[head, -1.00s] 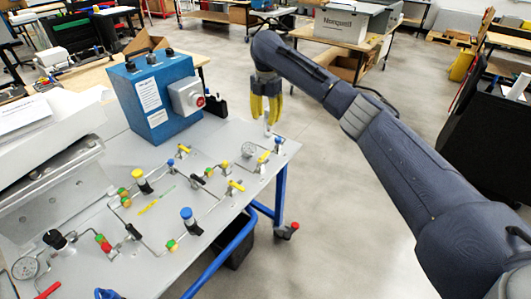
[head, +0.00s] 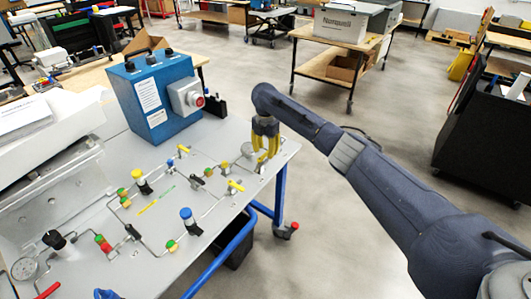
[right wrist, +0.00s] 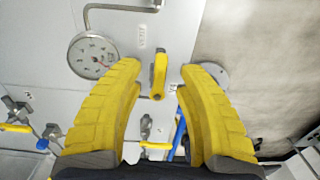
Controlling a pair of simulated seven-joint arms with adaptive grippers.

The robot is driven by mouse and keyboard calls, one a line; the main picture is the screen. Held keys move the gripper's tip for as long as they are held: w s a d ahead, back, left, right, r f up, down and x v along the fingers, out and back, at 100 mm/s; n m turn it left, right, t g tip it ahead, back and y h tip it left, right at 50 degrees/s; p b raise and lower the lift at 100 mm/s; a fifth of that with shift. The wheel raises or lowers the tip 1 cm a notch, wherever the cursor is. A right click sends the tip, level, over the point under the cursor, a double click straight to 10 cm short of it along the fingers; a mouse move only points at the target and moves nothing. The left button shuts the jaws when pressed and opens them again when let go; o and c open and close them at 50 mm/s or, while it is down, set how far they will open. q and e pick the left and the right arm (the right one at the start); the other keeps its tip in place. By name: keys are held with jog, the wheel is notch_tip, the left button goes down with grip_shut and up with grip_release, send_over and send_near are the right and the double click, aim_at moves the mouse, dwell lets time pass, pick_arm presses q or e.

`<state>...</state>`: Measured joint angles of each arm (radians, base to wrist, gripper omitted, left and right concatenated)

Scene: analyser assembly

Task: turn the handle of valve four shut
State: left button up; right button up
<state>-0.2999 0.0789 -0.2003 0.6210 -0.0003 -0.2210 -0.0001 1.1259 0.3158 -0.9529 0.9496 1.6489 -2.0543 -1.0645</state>
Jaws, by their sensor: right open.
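In the right wrist view, a yellow valve handle (right wrist: 159,72) stands between my fingers, pointing roughly toward the camera. My right gripper (head: 265,156) is open above the far right corner of the bench panel. Its yellow fingers (right wrist: 160,68) lie on either side of the handle, with a visible gap on both sides. In the head view, the fingers largely cover this handle. My left gripper is not in view.
A round gauge (right wrist: 92,55) sits just left of the handle; it also shows in the head view (head: 247,150). Other yellow-handled valves (head: 235,186) and thin pipes are nearby on the grey panel (head: 215,240). A blue box with a red button (head: 150,95) stands behind.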

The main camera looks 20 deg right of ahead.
jog(key=shift+f, duration=0.65)
grip_shut()
